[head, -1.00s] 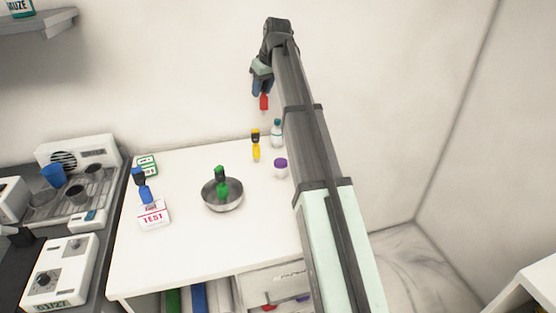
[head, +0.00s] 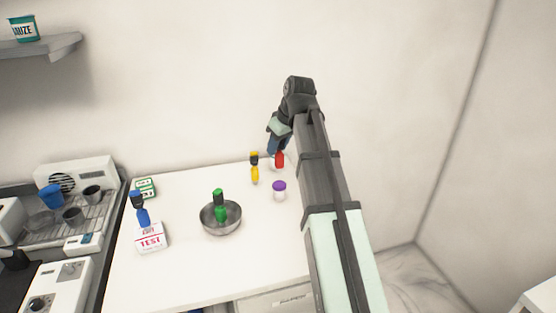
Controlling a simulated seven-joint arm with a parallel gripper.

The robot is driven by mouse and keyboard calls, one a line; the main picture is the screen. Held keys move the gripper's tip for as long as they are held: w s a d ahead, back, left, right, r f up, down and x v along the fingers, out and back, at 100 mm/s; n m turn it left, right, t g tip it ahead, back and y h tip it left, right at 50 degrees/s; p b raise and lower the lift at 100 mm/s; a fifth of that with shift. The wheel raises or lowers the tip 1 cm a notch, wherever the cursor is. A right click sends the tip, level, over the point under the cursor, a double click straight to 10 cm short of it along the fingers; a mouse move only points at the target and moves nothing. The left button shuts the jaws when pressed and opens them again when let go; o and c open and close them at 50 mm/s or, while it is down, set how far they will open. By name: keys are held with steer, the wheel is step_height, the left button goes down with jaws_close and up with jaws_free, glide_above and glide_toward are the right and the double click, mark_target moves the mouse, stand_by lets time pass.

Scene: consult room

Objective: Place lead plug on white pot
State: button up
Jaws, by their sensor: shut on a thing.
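My gripper (head: 277,147) is at the back right of the white table, pointing down, with its fingers partly hidden by my arm. It is shut on a red lead plug (head: 279,160). The plug hangs just behind and above a small white pot (head: 279,195) with a purple lid (head: 279,185), with a gap in the picture between them. A yellow plug with a black top (head: 255,168) stands to the left. A green plug (head: 219,205) stands in a metal bowl (head: 232,225).
A green and white box (head: 145,188) lies at the table's back left. A machine with cups (head: 85,190) stands left of the table. The white table (head: 190,270) is clear in front of the bowl. A shelf (head: 45,46) holds a gauze tub (head: 24,28).

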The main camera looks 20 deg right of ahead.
mark_target(280, 153)
steer(key=shift+f, duration=2.25)
steer(key=shift+f, duration=0.1)
steer(key=o, duration=1)
steer(key=v, duration=1.2)
